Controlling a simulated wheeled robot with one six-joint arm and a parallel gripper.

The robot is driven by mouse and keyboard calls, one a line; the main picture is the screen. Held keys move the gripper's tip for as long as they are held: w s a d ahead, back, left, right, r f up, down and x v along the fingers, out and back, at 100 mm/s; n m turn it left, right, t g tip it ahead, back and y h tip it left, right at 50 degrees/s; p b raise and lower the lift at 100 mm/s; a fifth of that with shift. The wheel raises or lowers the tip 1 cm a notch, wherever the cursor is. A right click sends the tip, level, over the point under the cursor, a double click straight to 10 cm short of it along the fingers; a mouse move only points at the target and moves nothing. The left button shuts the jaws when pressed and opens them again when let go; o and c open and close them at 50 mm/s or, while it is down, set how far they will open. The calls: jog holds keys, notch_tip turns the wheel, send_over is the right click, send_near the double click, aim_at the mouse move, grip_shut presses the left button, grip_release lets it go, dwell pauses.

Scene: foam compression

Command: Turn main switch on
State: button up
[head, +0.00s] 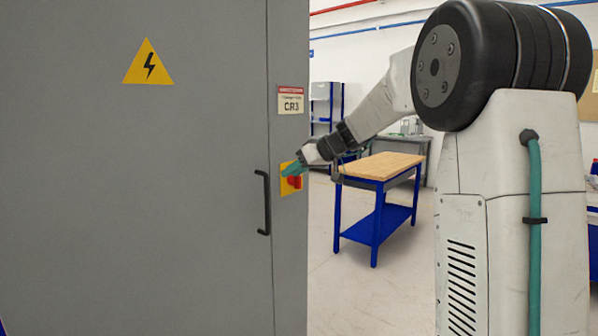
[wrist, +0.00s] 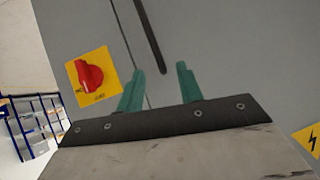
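The main switch is a red rotary knob (head: 294,182) on a yellow plate, on the narrow right part of the grey cabinet's front. In the wrist view the red knob (wrist: 88,76) sits on its yellow plate (wrist: 102,62), left of my gripper (wrist: 158,72). The two teal fingers stand apart with nothing between them, and the cabinet's grey face lies behind them. In the head view my gripper (head: 291,168) overlaps the upper part of the switch plate. Whether it touches the plate cannot be told there.
The grey cabinet (head: 130,190) has a black door handle (head: 265,203) just left of the switch. A label reading CR3 (head: 291,101) is above the switch. A yellow warning triangle (head: 149,66) is on the door. A blue workbench (head: 376,190) stands behind, with open floor around it.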

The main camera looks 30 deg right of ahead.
aim_at(296, 178)
jog(key=w+d+f+t+h, duration=0.1)
jog(key=w+d+t, duration=0.1)
jog(key=w+d, duration=0.3)
jog(key=w+d+t, duration=0.1)
jog(key=w+d, duration=0.2)
jog(key=d, duration=0.5)
jog(key=x, duration=0.8)
jog(key=shift+d, duration=0.35)
jog(key=shift+w, duration=0.15)
grip_shut()
